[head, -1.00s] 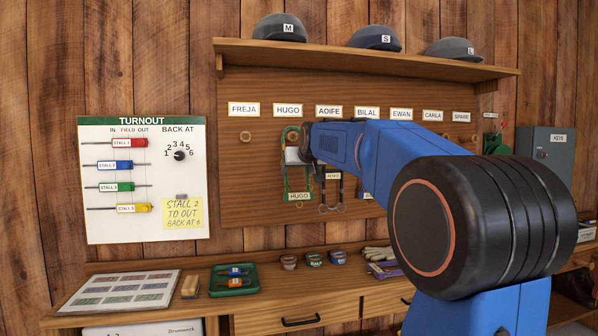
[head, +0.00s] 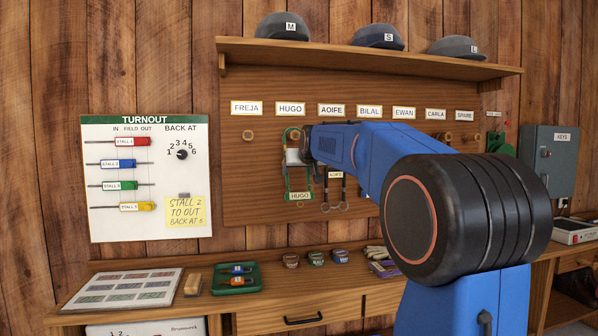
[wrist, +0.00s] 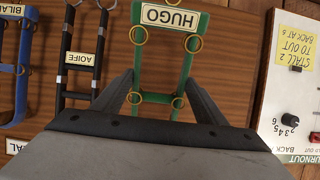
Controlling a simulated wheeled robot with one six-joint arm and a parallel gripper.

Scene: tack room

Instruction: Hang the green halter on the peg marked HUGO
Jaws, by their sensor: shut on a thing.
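The green halter (head: 288,184) hangs upright against the peg board, below the HUGO label (head: 290,108). Its HUGO tag (head: 299,196) is at its lower end, and the tag also shows in the wrist view (wrist: 170,17). My gripper (head: 296,157) is shut on the halter's upper part. In the wrist view its fingers (wrist: 160,95) stand either side of the green straps. The top loop is at the height of the pegs under the HUGO label.
A black halter tagged AOIFE (head: 335,176) hangs close on the right, and a blue one (wrist: 22,65) beyond it. The FREJA peg (head: 248,135) on the left is bare. A helmet shelf (head: 370,55) juts out above. The turnout board (head: 145,225) is at left.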

